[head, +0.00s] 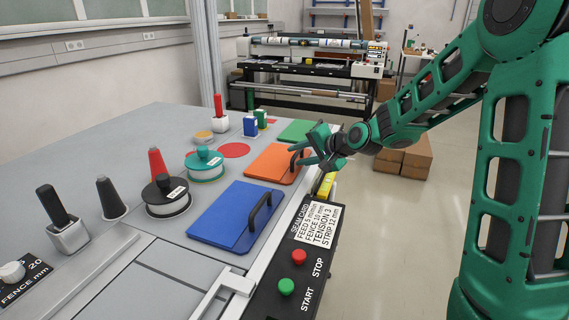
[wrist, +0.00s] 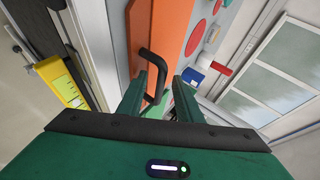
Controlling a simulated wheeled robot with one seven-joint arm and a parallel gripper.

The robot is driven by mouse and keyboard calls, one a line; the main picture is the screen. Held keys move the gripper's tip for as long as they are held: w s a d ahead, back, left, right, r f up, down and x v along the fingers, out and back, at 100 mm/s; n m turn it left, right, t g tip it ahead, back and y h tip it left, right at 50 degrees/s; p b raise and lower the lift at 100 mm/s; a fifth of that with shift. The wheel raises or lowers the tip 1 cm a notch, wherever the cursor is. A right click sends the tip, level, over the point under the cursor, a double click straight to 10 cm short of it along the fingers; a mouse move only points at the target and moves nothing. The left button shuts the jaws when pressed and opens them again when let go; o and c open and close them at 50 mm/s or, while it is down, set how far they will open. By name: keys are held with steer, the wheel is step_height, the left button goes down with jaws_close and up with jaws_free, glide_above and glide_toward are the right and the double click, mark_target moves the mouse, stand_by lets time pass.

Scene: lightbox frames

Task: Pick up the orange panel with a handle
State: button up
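The orange panel (head: 268,164) lies flat on the grey table between a blue panel and a green panel. Its black handle (head: 293,167) stands up near the table's right edge. My green gripper (head: 318,150) is at this handle, above the panel's right side. In the wrist view the gripper (wrist: 168,85) has its two fingers apart, with the orange panel (wrist: 178,30) beyond them. The black handle (wrist: 152,58) shows close to the left finger, which hides part of it. I cannot tell whether the finger touches it.
The blue panel (head: 235,215) with a black handle lies nearer, and the green panel (head: 298,131) lies beyond. Round lidded containers (head: 204,163) and cones stand to the left. A black control box (head: 312,255) with buttons runs along the table's right edge. Open floor lies to the right.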

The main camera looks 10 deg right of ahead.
jaws_close()
steer(key=shift+d+f, duration=0.1)
stand_by(1.3)
